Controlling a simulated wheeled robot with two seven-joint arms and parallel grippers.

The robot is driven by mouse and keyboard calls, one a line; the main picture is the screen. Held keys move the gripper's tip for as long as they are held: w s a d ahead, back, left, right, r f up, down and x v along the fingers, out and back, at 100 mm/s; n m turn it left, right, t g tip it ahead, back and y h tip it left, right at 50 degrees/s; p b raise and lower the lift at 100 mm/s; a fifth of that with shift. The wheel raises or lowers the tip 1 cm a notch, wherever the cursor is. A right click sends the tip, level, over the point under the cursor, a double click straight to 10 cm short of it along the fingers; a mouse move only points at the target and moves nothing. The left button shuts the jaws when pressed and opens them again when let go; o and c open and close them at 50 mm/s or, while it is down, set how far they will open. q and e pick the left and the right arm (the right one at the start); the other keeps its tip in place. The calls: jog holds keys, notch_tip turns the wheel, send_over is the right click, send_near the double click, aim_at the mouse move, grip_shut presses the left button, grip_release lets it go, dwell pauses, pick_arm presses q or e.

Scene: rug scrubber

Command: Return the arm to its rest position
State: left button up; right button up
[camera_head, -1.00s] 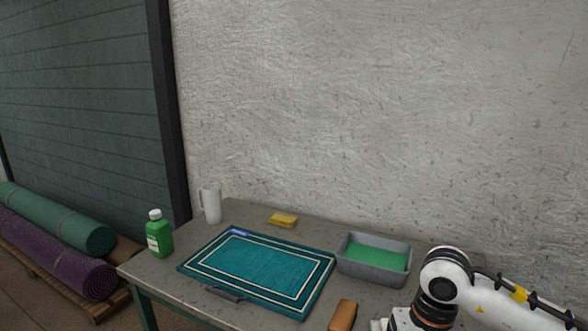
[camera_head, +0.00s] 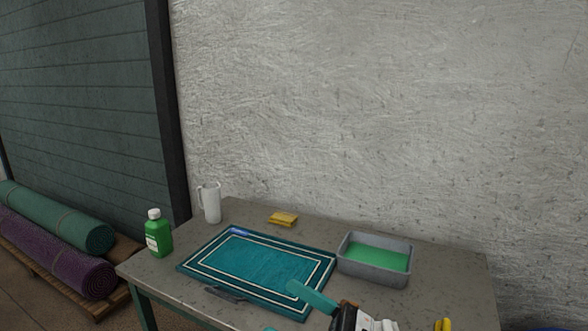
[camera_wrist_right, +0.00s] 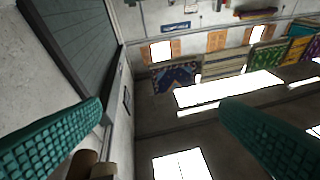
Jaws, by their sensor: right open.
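My right gripper (camera_head: 280,307) is low in the head view, in front of the near right corner of the teal rug (camera_head: 262,268). One teal finger overlaps the rug's edge in the picture; I cannot tell its height above the table. In the right wrist view my right gripper (camera_wrist_right: 163,104) has its teal fingers wide apart, with nothing held between them. That camera looks out into the room. A brown block (camera_head: 349,303) on the table is mostly hidden behind my gripper. My left gripper is in neither view.
The table (camera_head: 455,280) holds a grey tray (camera_head: 347,264) with green contents, a yellow sponge (camera_head: 283,219), a white jug (camera_head: 211,204) and a green bottle (camera_head: 159,237). Rolled rugs (camera_head: 65,222) lie at the left. A wall (camera_head: 390,110) stands behind.

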jog(key=w+d+f+m+t+h, duration=0.3)
jog(key=d+m+t+h, duration=0.4)
jog(key=m, duration=0.7)
jog(key=w+d+f+m+t+h, duration=0.35)
jog(key=d+m+t+h, duration=0.2)
jog(key=m+h, duration=0.55)
jog(key=s+d+f+m+g+h, duration=0.3)
jog(key=d+f+m+g, duration=0.15)
jog(key=f+m, duration=0.6)
jog(key=s+d+f+m+g, duration=0.3)
jog(key=s+f+m+g, duration=0.85)
jog(key=s+f, duration=0.65)
notch_tip(320, 180, down, 25)
jog(key=s+g, duration=0.2)
jog(key=s, duration=0.1)
jog(key=s+d+f+n, duration=0.1)
jog(key=s+d+f, duration=0.2)
jog(key=s+f, duration=1.2)
jog(key=shift+s+g+h, duration=0.4)
jog(key=shift+s+g, duration=0.05)
